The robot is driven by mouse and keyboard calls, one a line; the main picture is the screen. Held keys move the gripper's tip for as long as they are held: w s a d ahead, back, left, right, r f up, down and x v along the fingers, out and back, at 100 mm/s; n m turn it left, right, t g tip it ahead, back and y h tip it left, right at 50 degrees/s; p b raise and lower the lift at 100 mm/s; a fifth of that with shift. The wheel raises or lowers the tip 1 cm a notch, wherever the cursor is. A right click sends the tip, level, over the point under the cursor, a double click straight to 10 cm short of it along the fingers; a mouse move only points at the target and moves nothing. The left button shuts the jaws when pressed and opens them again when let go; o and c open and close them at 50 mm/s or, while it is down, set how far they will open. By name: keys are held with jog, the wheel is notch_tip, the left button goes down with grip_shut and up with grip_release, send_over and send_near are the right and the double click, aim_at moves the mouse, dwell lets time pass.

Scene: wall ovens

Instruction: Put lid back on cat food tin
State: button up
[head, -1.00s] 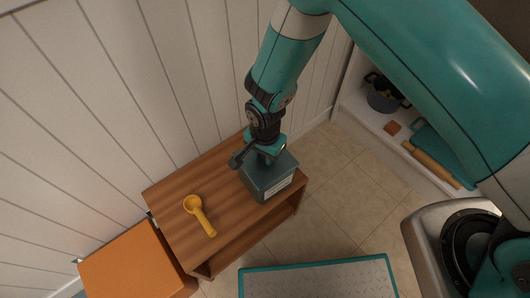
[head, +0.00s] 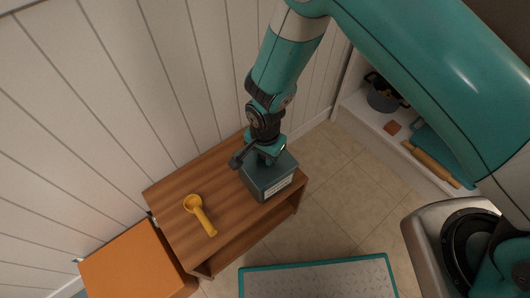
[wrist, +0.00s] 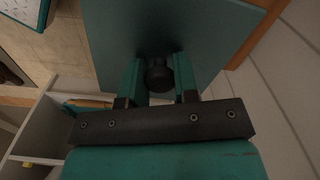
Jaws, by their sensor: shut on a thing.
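The cat food tin (head: 272,184) is a dark grey-green box with a pale label on its front, standing on the right end of a small wooden table. The lid (wrist: 215,35) is a flat dark teal plate with a round black knob (wrist: 159,76), filling the upper middle of the wrist view. My gripper (head: 268,157) is over the tin; in the wrist view its two fingers (wrist: 159,82) are shut on the knob. In the head view the lid appears on top of the tin, but the gripper partly hides it, and I cannot tell whether it is fully seated.
A yellow scoop (head: 200,214) lies on the wooden table (head: 172,188), left of the tin. An orange box (head: 138,264) stands beside the table. A white shelf (head: 358,106) with a pot is at right, and a teal-edged mat (head: 318,278) lies on the floor.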

jog(key=o, duration=1.5)
jog(key=shift+r+p, duration=2.9)
jog(key=shift+r, duration=0.6)
jog(key=shift+c, duration=0.4)
grip_shut()
